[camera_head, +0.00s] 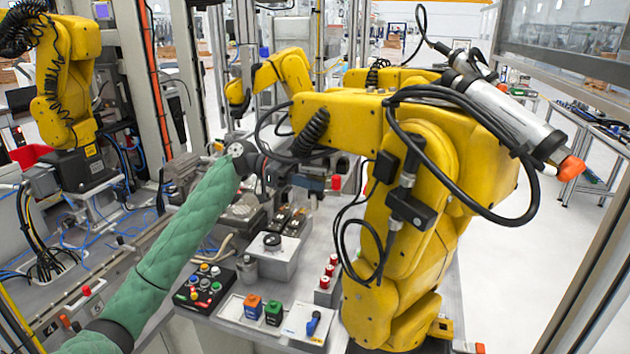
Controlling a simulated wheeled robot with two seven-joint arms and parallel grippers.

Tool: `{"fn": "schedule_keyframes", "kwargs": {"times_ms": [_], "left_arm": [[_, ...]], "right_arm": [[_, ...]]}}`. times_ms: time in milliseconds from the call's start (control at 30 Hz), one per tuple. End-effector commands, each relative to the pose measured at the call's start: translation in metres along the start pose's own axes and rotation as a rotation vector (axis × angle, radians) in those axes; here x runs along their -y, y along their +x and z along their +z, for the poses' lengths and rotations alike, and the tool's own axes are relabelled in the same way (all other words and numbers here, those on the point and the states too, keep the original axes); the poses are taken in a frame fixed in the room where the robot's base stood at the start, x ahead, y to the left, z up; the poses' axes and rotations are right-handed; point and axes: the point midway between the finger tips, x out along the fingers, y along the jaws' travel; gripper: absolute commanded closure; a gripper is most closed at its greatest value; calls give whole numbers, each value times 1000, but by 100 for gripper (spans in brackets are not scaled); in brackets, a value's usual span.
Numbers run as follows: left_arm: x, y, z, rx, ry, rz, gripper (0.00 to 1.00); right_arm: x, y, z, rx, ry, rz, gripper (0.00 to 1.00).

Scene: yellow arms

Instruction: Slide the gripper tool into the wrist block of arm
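A large yellow arm (425,200) stands on the right of the bench. A smaller yellow wrist block (237,92) points down near the top centre. A green-sleeved arm comes in from the lower left, and I take it as my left arm. Its dark end (264,172) is below the wrist block, among cables and dark parts beside the yellow forearm. The fingers there are too small and covered to read, and I cannot tell whether they hold the gripper tool. I cannot single out the gripper tool. My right gripper does not show.
Another yellow arm (65,80) stands at the left. Black cables loop around the large arm. Upright posts stand behind my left arm.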

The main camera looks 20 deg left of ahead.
Motion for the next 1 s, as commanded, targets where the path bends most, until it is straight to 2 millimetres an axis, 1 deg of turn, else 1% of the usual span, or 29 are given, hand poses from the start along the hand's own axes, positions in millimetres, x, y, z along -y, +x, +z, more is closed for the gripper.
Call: {"fn": "schedule_keyframes", "kwargs": {"times_ms": [1000], "left_arm": [[21,0,-2,0,2,0,100]], "right_arm": [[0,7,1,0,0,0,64]]}}
